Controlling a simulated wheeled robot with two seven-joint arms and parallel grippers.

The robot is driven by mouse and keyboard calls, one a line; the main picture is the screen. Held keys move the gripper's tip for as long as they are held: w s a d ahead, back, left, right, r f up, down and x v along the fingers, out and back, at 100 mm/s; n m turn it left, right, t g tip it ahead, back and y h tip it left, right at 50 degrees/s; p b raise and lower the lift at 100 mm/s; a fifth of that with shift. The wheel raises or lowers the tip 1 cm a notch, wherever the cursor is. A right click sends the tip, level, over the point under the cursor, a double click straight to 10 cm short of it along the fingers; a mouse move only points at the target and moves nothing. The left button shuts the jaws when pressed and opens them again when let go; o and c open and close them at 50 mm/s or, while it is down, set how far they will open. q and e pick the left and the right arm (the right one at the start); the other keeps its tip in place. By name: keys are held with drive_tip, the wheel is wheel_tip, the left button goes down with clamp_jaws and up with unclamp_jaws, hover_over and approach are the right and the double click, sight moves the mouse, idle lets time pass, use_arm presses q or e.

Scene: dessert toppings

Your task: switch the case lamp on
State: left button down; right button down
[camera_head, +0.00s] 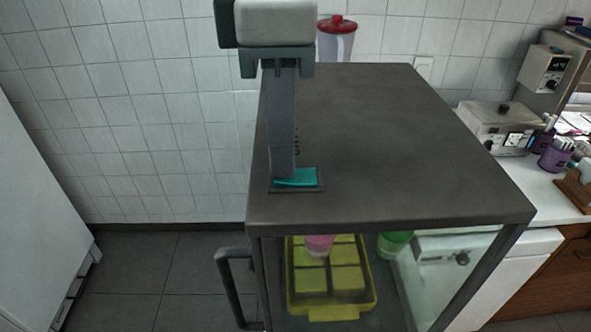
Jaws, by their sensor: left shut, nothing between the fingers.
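The case (400,140) has a dark flat top and clear sides. A teal rocker switch (305,179) in a dark frame sits on the top near its front left corner. My left gripper (284,176) comes down from above with its fingers shut and empty. Its fingertips are at the left part of the switch and hide some of it; I cannot tell whether they touch. Dark lettering, partly hidden, shows on the top beside the fingers. I cannot tell whether the lamp is lit. My right gripper is not in view.
Inside the case are a yellow-green tray (334,313), a pink cup (319,246) and a green container (394,244). A case handle (228,285) sticks out at the left. A red-lidded jar (337,38) stands behind. A cluttered counter (480,133) is at right. Most of the case top is clear.

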use_arm(q)
drive_tip(key=shift+f, duration=0.2)
wheel_tip(320, 180, up, 7)
drive_tip(key=p, duration=0.3)
drive_tip(key=shift+p, duration=0.4)
idle(0.5)
idle(0.5)
